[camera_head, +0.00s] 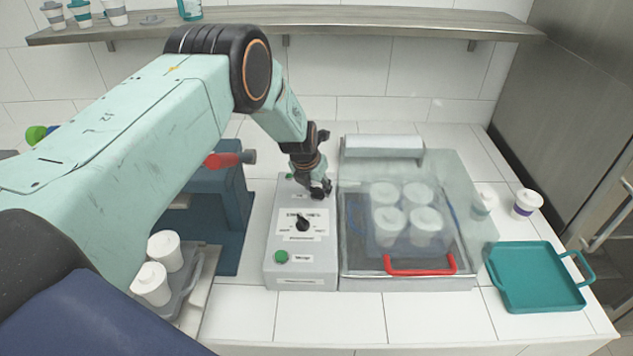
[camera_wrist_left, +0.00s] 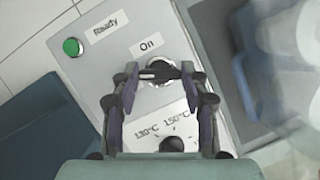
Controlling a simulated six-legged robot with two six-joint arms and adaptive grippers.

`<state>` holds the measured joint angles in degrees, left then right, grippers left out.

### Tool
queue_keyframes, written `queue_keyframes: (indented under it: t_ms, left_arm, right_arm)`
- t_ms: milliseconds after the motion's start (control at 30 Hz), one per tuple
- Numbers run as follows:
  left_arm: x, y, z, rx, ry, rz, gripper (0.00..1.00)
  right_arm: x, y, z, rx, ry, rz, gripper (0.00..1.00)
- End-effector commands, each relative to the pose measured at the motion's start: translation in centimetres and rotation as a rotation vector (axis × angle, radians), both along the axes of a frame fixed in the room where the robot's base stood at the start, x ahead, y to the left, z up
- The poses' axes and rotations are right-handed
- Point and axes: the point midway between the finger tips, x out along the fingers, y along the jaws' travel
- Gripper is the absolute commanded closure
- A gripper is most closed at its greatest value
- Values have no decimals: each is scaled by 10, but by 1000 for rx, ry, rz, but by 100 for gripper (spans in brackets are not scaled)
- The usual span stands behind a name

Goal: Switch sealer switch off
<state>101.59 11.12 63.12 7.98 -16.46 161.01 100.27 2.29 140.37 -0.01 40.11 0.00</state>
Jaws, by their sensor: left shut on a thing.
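The sealer's grey control box (camera_head: 300,255) stands on the tiled counter. The sealer switch (camera_wrist_left: 158,72) is a dark knob on a pale round base, under an "On" label (camera_wrist_left: 150,44). In the wrist view its dark handle lies crosswise between my fingertips, with a white mark towards its left end. My left gripper (camera_head: 319,189) is at the far end of the box, shut on this switch; the wrist view also shows the gripper (camera_wrist_left: 158,80). In the head view the gripper hides the switch. My right gripper is in neither view.
A black temperature dial (camera_head: 302,223) sits nearer on the box. A green lamp (camera_wrist_left: 72,47) is beside "Ready". The sealer (camera_head: 408,283) holds several white cups under a clear lid with a red handle (camera_head: 420,271). A teal tray (camera_head: 540,275) lies right, a blue machine (camera_head: 233,225) left.

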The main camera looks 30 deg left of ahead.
Motion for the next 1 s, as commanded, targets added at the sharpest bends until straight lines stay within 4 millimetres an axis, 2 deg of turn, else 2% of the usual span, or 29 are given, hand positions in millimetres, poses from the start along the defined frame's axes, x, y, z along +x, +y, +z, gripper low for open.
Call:
queue_keyframes:
  t_ms: [300, 800, 833, 1000]
  left_arm:
    - [3, 0, 3, 1, -10, 68, 86]
    - [4, 0, 4, 2, -12, 77, 86]
    - [4, 0, 4, 2, -12, 77, 53]
    - [3, 0, 2, 1, -8, 77, 39]
  right_arm:
    - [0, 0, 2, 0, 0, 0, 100]
    - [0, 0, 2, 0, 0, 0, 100]
    - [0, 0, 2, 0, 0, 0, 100]
    - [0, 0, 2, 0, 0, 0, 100]
